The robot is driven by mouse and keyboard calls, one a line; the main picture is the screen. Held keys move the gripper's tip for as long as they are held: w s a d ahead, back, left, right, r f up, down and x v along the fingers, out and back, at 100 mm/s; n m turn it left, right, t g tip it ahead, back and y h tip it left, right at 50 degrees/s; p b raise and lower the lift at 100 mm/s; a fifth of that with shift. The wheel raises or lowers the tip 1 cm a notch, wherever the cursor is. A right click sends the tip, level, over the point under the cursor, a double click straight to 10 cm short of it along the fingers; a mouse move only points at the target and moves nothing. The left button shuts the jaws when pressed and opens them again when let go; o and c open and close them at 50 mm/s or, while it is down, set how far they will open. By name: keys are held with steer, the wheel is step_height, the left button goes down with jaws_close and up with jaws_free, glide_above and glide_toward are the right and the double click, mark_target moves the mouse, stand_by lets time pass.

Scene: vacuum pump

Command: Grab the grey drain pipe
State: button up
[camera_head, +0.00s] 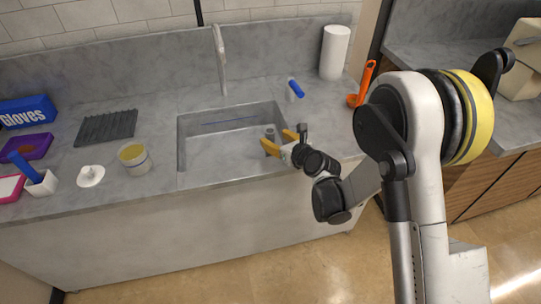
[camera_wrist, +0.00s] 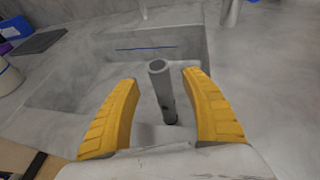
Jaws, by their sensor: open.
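The grey drain pipe (camera_wrist: 163,95) stands upright in the sink, a hollow tube with its open top showing in the wrist view. In the head view its upper end (camera_head: 270,133) shows near the right side of the sink basin (camera_head: 222,124), with the lower part hidden. My gripper (camera_wrist: 160,85) has yellow fingers and is open. The pipe shows between the two fingers in the wrist view, with a gap on each side. In the head view my gripper (camera_head: 280,143) is over the sink's front right part, close to the pipe.
A faucet (camera_head: 219,50) rises behind the sink. A drying mat (camera_head: 107,127), a white tub (camera_head: 135,160) and a gloves box (camera_head: 27,113) are on the left.

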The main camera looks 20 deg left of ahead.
mark_target(272, 137)
steer(key=b+x, duration=0.1)
steer(key=x, duration=0.3)
steer(key=shift+f+b, duration=0.25)
steer(key=shift+b, duration=0.05)
steer(key=shift+r, duration=0.1)
jaws_close()
